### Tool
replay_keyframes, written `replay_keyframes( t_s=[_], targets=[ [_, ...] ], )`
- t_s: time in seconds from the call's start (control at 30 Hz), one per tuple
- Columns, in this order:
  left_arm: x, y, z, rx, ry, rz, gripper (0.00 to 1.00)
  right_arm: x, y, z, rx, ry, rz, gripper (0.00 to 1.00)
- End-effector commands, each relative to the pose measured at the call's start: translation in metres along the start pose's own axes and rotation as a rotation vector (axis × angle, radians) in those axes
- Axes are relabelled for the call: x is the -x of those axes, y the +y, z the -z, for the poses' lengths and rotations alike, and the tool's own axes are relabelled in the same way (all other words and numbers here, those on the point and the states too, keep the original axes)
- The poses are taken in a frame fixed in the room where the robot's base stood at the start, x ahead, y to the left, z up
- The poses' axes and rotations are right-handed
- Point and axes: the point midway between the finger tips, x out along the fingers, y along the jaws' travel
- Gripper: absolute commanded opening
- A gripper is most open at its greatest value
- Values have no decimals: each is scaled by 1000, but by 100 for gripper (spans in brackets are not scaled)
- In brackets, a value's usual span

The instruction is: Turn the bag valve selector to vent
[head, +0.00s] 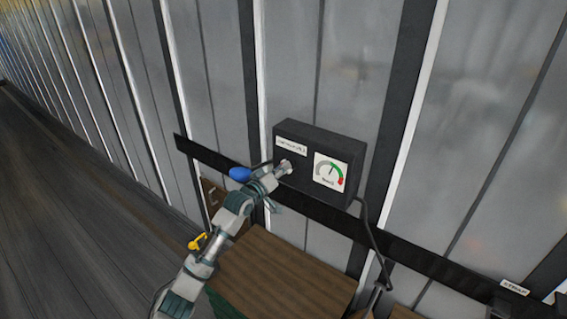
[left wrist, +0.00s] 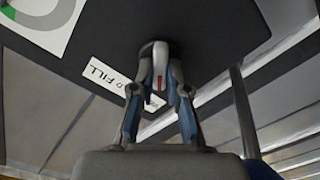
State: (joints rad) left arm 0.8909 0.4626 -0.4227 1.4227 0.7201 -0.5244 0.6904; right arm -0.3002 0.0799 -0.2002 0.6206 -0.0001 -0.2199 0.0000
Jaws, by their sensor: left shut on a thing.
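A dark box (head: 318,133) is on the ribbed metal wall, with a white label and a round-scale gauge (head: 330,172) on its face. My left gripper (head: 283,170) reaches the left part of this face, below the label. In the left wrist view its two fingers (left wrist: 160,88) are closed on the selector knob (left wrist: 160,62), a pale knob with a red mark. The knob is mostly hidden in the head view. My right gripper is not seen.
A dark rail (head: 420,258) runs along the wall behind the box. A black cable (head: 374,238) hangs from the box's right side. A brown, wood-like surface (head: 285,273) lies below. A blue piece (head: 240,174) shows beside my left gripper. The dark floor at left is clear.

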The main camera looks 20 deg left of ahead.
Motion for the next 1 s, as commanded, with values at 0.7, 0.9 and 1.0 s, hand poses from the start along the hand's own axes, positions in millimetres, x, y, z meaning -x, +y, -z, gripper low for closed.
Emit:
replay_keyframes(
  t_s=[0.7,0.9,1.0],
  targets=[
    [-1,-4,-6,206,-9,7,0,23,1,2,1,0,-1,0],
    [-1,-5,-6,207,-10,8,0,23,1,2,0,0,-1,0],
    [-1,-5,-6,206,-10,8,29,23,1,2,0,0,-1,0]
  ],
)
